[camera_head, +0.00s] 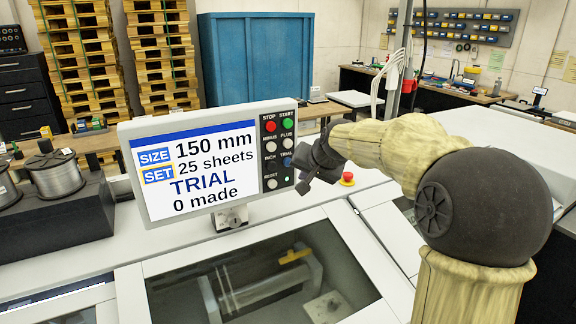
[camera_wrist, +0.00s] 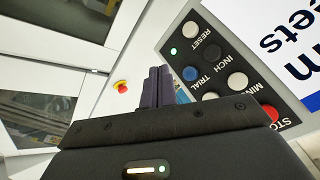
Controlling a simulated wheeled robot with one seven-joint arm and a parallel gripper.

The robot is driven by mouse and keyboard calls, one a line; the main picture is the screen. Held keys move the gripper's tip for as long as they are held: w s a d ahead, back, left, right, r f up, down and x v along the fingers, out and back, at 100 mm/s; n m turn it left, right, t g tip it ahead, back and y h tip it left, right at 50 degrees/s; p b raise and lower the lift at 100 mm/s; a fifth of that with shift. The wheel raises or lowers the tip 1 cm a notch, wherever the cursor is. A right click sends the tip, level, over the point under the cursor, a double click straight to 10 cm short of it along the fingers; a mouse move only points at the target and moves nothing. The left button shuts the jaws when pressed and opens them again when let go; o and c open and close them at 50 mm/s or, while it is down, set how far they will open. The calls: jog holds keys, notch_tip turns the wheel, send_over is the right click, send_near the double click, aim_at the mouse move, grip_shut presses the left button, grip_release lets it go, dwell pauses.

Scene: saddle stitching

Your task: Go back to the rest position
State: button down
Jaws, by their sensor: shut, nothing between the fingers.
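My gripper (camera_head: 302,172) is in front of the right side of the control panel (camera_head: 207,160), beside its column of buttons. In the wrist view the two dark fingers (camera_wrist: 160,86) are together, with nothing between them. The blue TRIAL button (camera_wrist: 190,74) is close beside the fingertips; I cannot tell whether they touch it. The screen reads 150 mm, 25 sheets, TRIAL and 0 made. A green light (camera_head: 287,179) is lit by the RESET button (camera_head: 272,184).
A red emergency button (camera_head: 347,178) on a yellow base stands on the machine right of the panel. A windowed machine cover (camera_head: 270,278) lies below. Wire spools (camera_head: 55,172) stand at the left. A blue cabinet (camera_head: 255,55) and pallet stacks (camera_head: 80,50) are at the back.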

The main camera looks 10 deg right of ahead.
dwell(0.3)
jog(key=s+f+n+g+h, duration=0.1)
jog(key=s+f+n+g, duration=0.1)
jog(key=s+f, duration=0.8)
jog(key=s+f+n+g, duration=0.3)
jog(key=s+f, duration=0.7)
jog(key=s, duration=0.7)
jog(key=shift+s+a+f+g+h, duration=0.4)
jog(key=shift+g, duration=0.1)
